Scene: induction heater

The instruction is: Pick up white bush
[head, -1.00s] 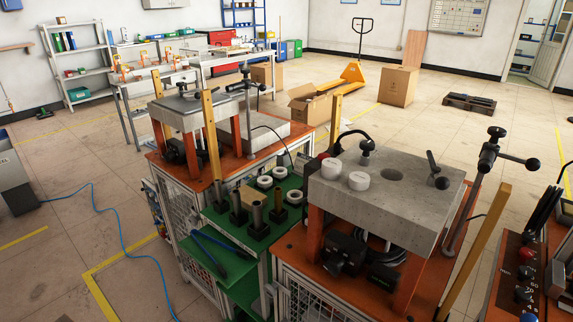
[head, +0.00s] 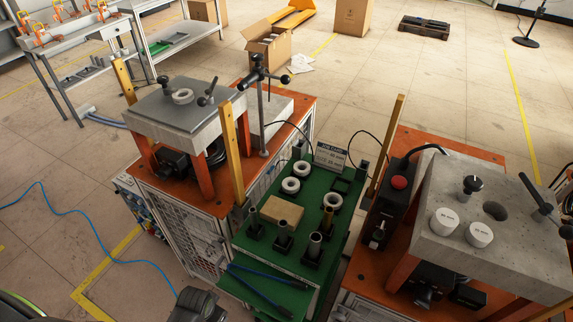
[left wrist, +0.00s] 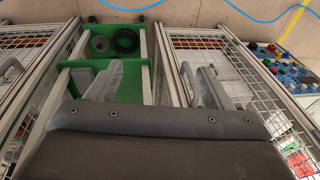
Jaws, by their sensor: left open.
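Several white bushes show in the head view. Three ring-shaped ones stand on the green table: a white bush (head: 302,168) at the back, a second white bush (head: 290,185) just in front, and a third white bush (head: 333,201) to the right. Another ring (head: 182,96) lies on the left heater's plate. Two white round pieces with dark lettering (head: 444,221) sit on the right heater's plate. My left gripper (left wrist: 157,80) is open and empty in the left wrist view, above a lower green shelf and away from the bushes. My right gripper is not visible.
The green table (head: 265,235) stands between the left heater (head: 170,125) and right heater (head: 505,250). Upright dark posts (head: 283,237), a tan block (head: 282,209), a sign (head: 331,156) and blue-handled tools (head: 262,287) crowd it. Yellow uprights (head: 231,150) flank it.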

